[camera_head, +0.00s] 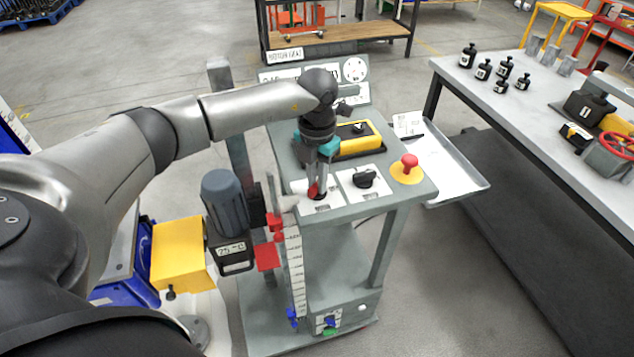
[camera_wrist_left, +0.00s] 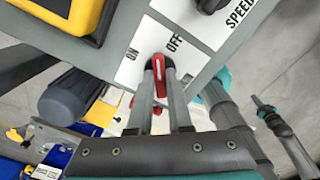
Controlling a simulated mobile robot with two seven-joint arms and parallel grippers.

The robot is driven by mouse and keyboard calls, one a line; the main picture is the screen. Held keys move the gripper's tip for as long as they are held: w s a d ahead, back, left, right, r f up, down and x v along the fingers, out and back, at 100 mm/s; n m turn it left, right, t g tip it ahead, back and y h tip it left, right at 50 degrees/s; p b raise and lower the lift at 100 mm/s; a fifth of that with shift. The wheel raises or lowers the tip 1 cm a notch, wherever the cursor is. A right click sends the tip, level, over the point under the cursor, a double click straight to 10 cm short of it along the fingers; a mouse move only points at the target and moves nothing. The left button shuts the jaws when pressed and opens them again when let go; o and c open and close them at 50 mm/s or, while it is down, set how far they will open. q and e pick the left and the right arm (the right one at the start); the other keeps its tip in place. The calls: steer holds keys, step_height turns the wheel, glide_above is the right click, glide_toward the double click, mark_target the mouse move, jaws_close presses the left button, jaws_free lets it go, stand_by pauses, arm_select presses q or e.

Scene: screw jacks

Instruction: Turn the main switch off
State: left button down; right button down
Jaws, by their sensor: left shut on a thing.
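The main switch is a red handle (camera_head: 313,190) on a white plate (camera_head: 325,207) at the near left of the grey control panel. In the left wrist view the red handle (camera_wrist_left: 159,72) sits between both fingers of my left gripper (camera_wrist_left: 161,88), which is shut on it. The plate (camera_wrist_left: 150,50) reads ON on the left and OFF on the right. The handle's upper end lies between the two words; I cannot tell that it is fully at either. In the head view my left gripper (camera_head: 319,180) points down and partly hides the switch. My right gripper is not in view.
A black speed knob (camera_head: 365,178) and a red mushroom button (camera_head: 408,165) sit to the right of the switch. A yellow and black box (camera_head: 358,139) lies behind it. A tray (camera_head: 455,170) juts out on the right. A motor (camera_head: 222,192) stands left of the panel.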

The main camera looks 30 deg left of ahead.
arm_select(q)
steer(key=m+b, duration=0.1)
steer(key=m, duration=0.2)
steer(key=shift+m, duration=0.3)
steer(key=shift+m+b, duration=0.7)
steer(key=shift+m, duration=1.1)
steer(key=shift+w, duration=0.1)
steer(key=c, duration=0.8)
jaws_free()
steer(key=shift+c, duration=0.2)
step_height(320, 180, up, 15)
steer(key=shift+r, duration=0.15)
